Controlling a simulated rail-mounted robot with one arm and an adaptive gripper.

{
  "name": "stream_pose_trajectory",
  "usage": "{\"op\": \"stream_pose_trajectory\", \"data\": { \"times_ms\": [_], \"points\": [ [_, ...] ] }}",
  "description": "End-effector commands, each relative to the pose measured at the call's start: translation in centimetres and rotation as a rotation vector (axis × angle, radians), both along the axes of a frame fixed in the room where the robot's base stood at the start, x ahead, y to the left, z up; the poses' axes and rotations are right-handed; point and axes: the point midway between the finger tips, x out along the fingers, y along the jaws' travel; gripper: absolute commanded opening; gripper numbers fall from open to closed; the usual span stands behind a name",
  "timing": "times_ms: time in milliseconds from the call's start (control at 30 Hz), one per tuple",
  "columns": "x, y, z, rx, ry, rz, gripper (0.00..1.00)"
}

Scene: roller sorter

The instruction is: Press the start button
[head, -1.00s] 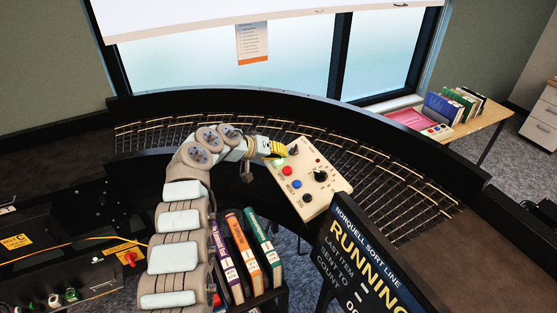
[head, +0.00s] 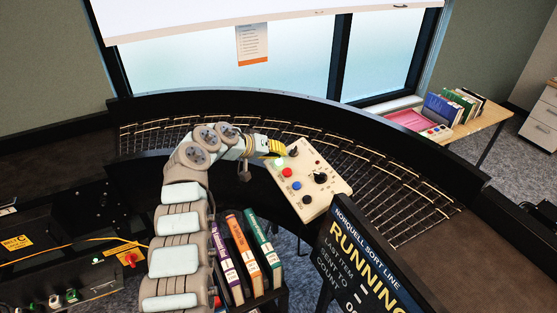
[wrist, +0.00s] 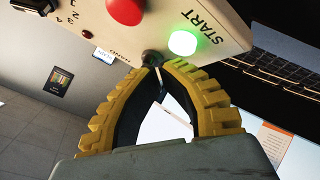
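The start button (head: 279,162) is a round green button, glowing, on a beige control panel (head: 312,200). In the wrist view the lit start button (wrist: 183,43) sits beside the word START, just beyond my fingertips and a little right. My gripper (head: 279,150) has yellow ribbed fingers and is at the panel's upper left edge. In the wrist view my gripper (wrist: 157,68) has its fingertips together, with a gap lower between the curved fingers and nothing held. A visible gap separates the tips from the button; I cannot tell the exact distance.
A red button (head: 287,171), a blue button (head: 296,184) and black knobs (head: 320,177) are on the same panel. A screen (head: 362,255) reads RUNNING. Books (head: 240,254) stand below the panel. The curved roller track (head: 395,185) runs behind it.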

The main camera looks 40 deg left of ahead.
Motion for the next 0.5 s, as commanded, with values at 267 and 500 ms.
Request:
{"op": "stream_pose_trajectory", "data": {
  "times_ms": [267,500],
  "points": [
    [0.0,0.0,0.0,0.000,0.000,0.000,0.00],
    [-0.3,0.2,1.3,0.002,-0.002,0.000,0.00]
  ]
}}
